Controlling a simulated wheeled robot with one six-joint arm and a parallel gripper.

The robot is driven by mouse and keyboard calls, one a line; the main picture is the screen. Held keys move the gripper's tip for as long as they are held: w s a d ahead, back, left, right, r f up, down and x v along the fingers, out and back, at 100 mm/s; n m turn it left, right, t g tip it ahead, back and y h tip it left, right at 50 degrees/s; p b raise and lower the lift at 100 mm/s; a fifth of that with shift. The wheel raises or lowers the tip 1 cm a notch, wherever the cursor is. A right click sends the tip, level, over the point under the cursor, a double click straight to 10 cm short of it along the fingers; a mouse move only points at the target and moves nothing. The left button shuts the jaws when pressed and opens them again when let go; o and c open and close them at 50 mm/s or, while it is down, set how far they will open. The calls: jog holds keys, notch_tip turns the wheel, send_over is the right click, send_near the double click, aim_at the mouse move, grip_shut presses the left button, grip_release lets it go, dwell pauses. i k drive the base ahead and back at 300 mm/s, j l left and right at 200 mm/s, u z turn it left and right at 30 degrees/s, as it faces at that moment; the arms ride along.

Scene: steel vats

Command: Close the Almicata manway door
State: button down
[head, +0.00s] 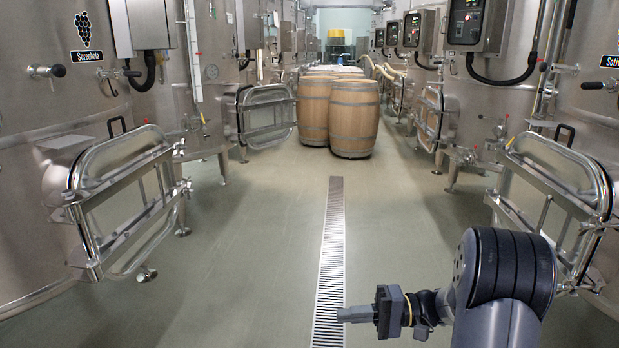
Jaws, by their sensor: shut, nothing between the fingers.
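No label reading Almicata can be made out. A steel manway door (125,205) stands out from the front left vat, whose label (86,33) seems to read "Serenhuta". Another manway door (556,180) stands at the front right vat, whose cut-off label (610,62) begins "Soti". A farther door (268,116) on the left stands out into the aisle, and one more (430,115) is farther back on the right. My gripper (345,314) is at the bottom centre, shut and empty, pointing left, above the floor and apart from every door.
Wooden barrels (353,118) stand in the aisle at the back. A drain grate (331,240) runs along the floor. Control boxes (478,24) and hoses hang on the vats. The green floor (260,215) between the front doors is clear.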

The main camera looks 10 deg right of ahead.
aim_at(268, 115)
jog(key=i+z, duration=0.3)
jog(key=i, duration=7.1)
jog(key=i+u, duration=0.1)
jog(key=i, duration=0.4)
jog(key=i+l+u, duration=0.1)
jog(key=i, duration=0.4)
jog(key=i+l+u, duration=0.15)
jog(key=i, duration=0.35)
jog(key=u, duration=2.05)
